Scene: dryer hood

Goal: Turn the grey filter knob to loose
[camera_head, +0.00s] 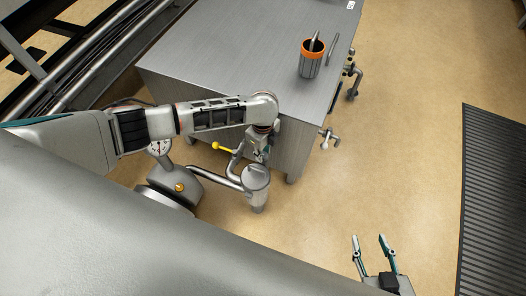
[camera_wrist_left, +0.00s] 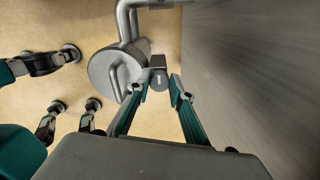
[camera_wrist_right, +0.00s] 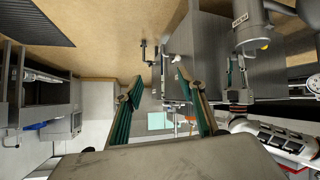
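The filter is a grey upright canister (camera_head: 256,186) beside the steel cabinet; its round lid with a bar handle (camera_wrist_left: 114,74) shows in the left wrist view. A small grey knob-like part (camera_wrist_left: 158,79) sits between the lid and the cabinet wall. I take it for the filter knob, but its setting marks are unreadable. My left gripper (camera_wrist_left: 160,88) is partly open, its fingertips on either side of this part with a narrow gap; contact is unclear. In the head view my left wrist hides much of this spot. My right gripper (camera_head: 374,244) is open and empty, away from the filter.
The steel cabinet (camera_head: 230,50) carries an orange-rimmed cup (camera_head: 311,58) on top. A yellow-handled valve (camera_head: 222,147), a dial gauge (camera_head: 159,147) and pipes crowd the filter. Valves (camera_head: 329,137) stick out from the cabinet's right side. A dark ribbed mat (camera_head: 492,190) lies right; the floor between is clear.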

